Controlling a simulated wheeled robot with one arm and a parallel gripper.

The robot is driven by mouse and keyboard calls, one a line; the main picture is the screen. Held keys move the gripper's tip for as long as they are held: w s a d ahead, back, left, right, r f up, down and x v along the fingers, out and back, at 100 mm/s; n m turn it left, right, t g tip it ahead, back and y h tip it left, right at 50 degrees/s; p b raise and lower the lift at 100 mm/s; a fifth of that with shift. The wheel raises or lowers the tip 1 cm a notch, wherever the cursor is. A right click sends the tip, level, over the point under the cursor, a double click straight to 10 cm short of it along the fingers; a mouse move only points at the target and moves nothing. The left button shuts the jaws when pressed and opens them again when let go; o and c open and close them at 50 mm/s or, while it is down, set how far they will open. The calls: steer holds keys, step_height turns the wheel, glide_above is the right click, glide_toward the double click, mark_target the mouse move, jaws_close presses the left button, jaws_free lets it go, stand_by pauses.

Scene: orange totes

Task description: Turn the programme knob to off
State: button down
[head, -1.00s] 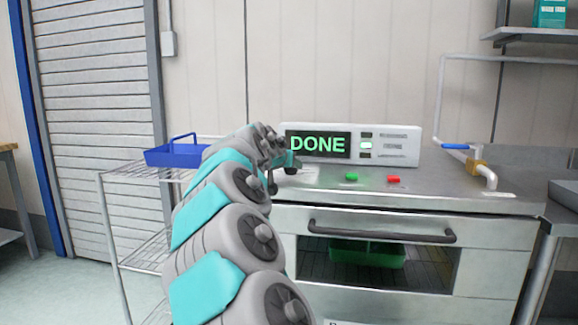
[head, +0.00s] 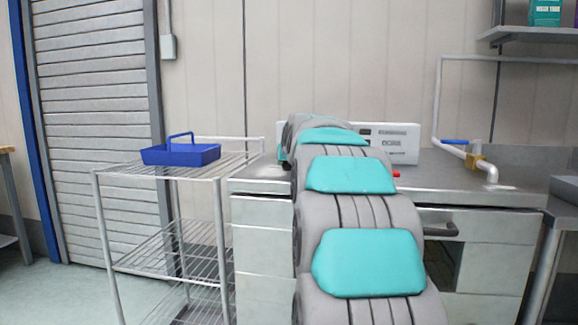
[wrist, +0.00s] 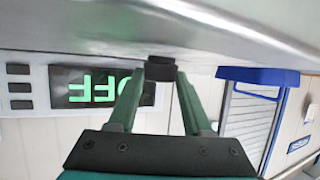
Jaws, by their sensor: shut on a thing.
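In the wrist view, which is upside down, my gripper (wrist: 160,81) is shut on a small dark block, which appears to be the programme knob (wrist: 161,67), at the edge of the steel worktop. The knob's pointer or markings cannot be made out. In the head view my arm hides the gripper, the knob and the display.
A blue tote (head: 180,153) sits on a wire rack (head: 205,172) at the left. A red button (head: 396,174) is just visible beside my arm on the steel worktop (head: 455,180). A pipe with a blue-handled valve (head: 455,142) stands at the right.

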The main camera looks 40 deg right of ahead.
steer(key=shift+n+y, duration=0.4)
steer(key=shift+y, duration=0.1)
steer(key=shift+c, duration=1.8)
jaws_free()
steer(key=shift+s, duration=0.1)
steer(key=shift+b+v, duration=0.55)
steer(key=shift+v, duration=3.35)
steer(key=shift+f, duration=0.1)
